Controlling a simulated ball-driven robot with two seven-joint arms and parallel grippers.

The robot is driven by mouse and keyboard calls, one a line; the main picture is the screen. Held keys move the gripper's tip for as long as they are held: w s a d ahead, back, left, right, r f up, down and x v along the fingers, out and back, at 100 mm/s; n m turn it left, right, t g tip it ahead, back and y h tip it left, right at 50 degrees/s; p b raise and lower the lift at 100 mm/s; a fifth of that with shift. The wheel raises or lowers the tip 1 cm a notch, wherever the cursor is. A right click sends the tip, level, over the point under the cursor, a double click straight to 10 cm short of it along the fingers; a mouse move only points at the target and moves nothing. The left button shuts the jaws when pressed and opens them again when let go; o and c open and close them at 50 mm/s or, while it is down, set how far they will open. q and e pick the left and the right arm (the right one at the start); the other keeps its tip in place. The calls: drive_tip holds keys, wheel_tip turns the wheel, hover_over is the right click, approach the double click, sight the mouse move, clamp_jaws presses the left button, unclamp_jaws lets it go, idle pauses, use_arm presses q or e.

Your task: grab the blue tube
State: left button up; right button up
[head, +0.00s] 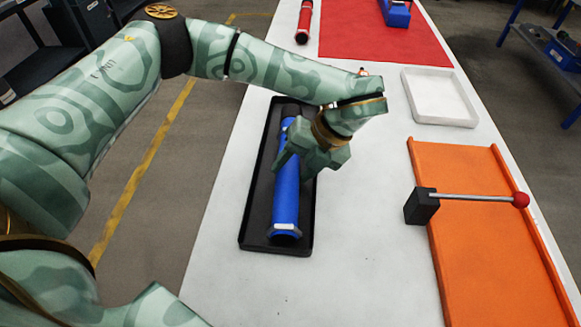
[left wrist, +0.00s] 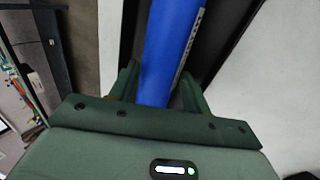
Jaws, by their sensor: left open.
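The blue tube (head: 286,196) lies lengthwise in a black tray (head: 250,213) on the white table. My left gripper (head: 296,170) is over the upper middle of the tube, with its fingers pointing down toward it. In the left wrist view the blue tube (left wrist: 168,50) runs between the two open fingers of the left gripper (left wrist: 157,85). Whether the fingers touch the tube cannot be told. Part of the tube is hidden behind the gripper in the head view. My right gripper is not in view.
A white shallow tray (head: 408,98), an orange tray (head: 425,155) and a black block with a red-knobbed lever (head: 420,206) are to the right. A red tube (head: 304,22) and a red mat (head: 385,42) are at the back. The near white table (head: 350,270) is clear.

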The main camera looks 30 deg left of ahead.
use_arm(q)
drive_tip(key=shift+a+f, duration=0.15)
drive_tip(key=shift+f, duration=0.25)
drive_tip(key=shift+s+r, duration=0.1)
drive_tip(key=c, duration=0.9)
drive_tip(key=shift+o, duration=0.2)
drive_tip(key=shift+r, duration=0.15)
